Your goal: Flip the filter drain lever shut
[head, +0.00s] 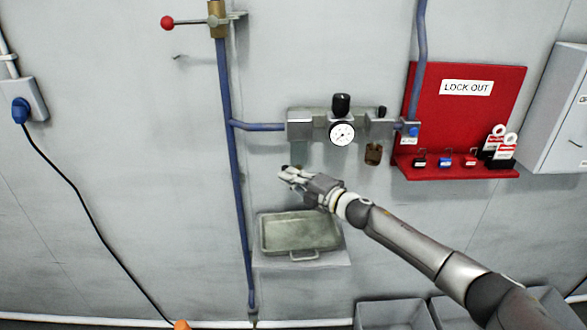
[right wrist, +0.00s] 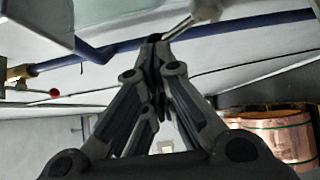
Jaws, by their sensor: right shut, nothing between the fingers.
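The filter and regulator unit (head: 300,124) with a round dial gauge (head: 342,133) is on the wall, on the blue pipe. My right gripper (head: 285,171) is below the unit's left end, pointing left, its fingers shut and empty. In the right wrist view the closed fingertips (right wrist: 156,42) meet at a point. A thin pale rod (right wrist: 181,27), apparently the drain lever, runs from beside the tips up to a pale rounded part (right wrist: 206,9). I cannot tell whether they touch. The lever cannot be made out in the head view. My left gripper is out of view.
A brown bowl (head: 373,154) hangs under the unit's right end. A metal tray (head: 301,233) sits on a shelf below my gripper. A red lockout board (head: 430,100) is at the right. A red-knobbed valve handle (head: 168,22) is upper left. Grey bins (head: 390,313) stand below.

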